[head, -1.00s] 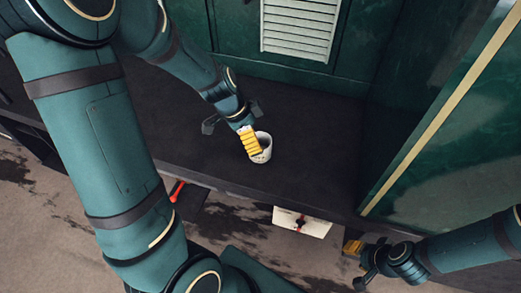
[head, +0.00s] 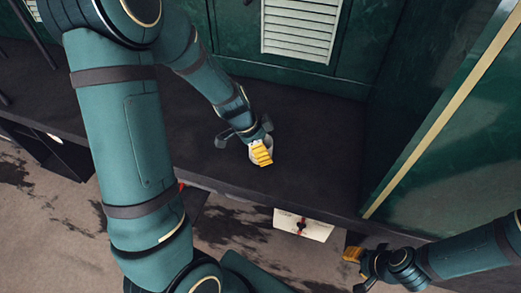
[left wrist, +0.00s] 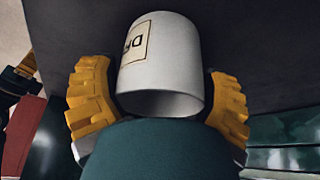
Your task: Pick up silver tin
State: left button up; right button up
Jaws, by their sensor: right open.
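The silver tin (left wrist: 160,70), pale grey with a cream label, lies between the two yellow fingers of my left gripper (left wrist: 158,100) in the left wrist view. The fingers stand on either side of it with narrow gaps. In the head view, the tin (head: 253,157) is mostly hidden behind the yellow finger of my left gripper (head: 262,152), over the dark counter. My right gripper (head: 352,256) is open and empty at the lower right, away from the tin.
The dark counter (head: 310,140) is clear around the tin. A green panelled wall with a white louvre (head: 300,28) stands behind it. A green glossy partition with a gold strip (head: 440,120) rises at the right. A white box (head: 303,224) sits below the counter's front edge.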

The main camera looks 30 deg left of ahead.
pick_arm(q)
jog(key=shift+c, duration=1)
